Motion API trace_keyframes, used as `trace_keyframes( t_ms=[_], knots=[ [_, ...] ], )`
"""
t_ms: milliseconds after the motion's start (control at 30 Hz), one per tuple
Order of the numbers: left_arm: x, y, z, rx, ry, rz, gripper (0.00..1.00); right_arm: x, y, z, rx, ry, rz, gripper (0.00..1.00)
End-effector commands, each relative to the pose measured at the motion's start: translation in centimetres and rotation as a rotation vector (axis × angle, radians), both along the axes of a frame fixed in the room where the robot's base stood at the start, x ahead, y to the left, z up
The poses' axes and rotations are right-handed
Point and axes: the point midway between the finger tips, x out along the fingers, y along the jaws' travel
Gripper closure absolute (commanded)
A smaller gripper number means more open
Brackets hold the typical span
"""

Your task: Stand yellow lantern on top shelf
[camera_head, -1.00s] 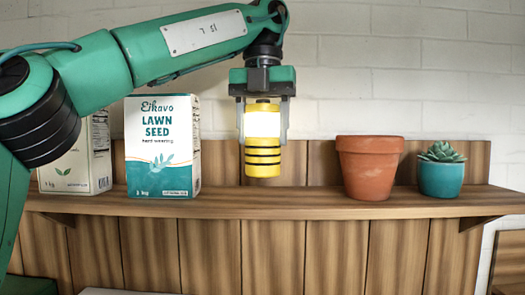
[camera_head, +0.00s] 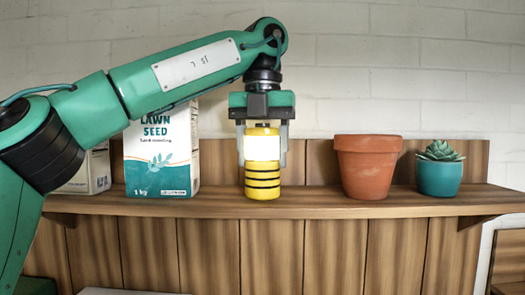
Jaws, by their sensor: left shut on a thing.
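The yellow lantern (camera_head: 262,181) is a yellow cylinder with black bands and a bright white panel. It is upright at the top shelf (camera_head: 320,199), between the lawn seed box and the terracotta pot. Its base appears level with the shelf surface; I cannot be sure that it touches. My left gripper (camera_head: 262,150) points down from above and is shut on the lantern's upper part, one finger on each side. My right gripper does not show.
The lawn seed box (camera_head: 160,165) stands left of the lantern, with another box (camera_head: 95,172) behind my left arm. The terracotta pot (camera_head: 367,165) and a succulent in a teal pot (camera_head: 439,172) stand to the right. Bare shelf shows on both sides of the lantern.

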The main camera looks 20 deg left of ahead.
Motion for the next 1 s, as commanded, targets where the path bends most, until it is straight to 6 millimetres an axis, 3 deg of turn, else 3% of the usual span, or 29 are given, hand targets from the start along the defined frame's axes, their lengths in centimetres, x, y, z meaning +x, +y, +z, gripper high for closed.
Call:
trace_keyframes(
  t_ms=[33, 67, 167, 567, 1000],
  knots=[
    [0.0, 0.0, -0.3, 0.000, 0.000, 0.000, 0.76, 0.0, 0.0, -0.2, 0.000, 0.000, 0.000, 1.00],
    [0.0, 0.0, -0.2, 0.000, 0.001, 0.000, 0.41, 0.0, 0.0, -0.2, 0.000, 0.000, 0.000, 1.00],
    [0.0, 0.0, -0.2, 0.000, 0.001, 0.000, 0.23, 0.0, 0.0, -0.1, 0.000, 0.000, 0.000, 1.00],
    [0.0, 0.0, 0.4, 0.000, 0.000, 0.001, 0.23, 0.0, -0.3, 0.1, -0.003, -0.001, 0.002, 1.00],
    [0.0, -0.1, 4.1, 0.004, 0.002, 0.002, 0.23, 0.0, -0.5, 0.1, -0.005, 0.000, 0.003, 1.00]
  ],
)
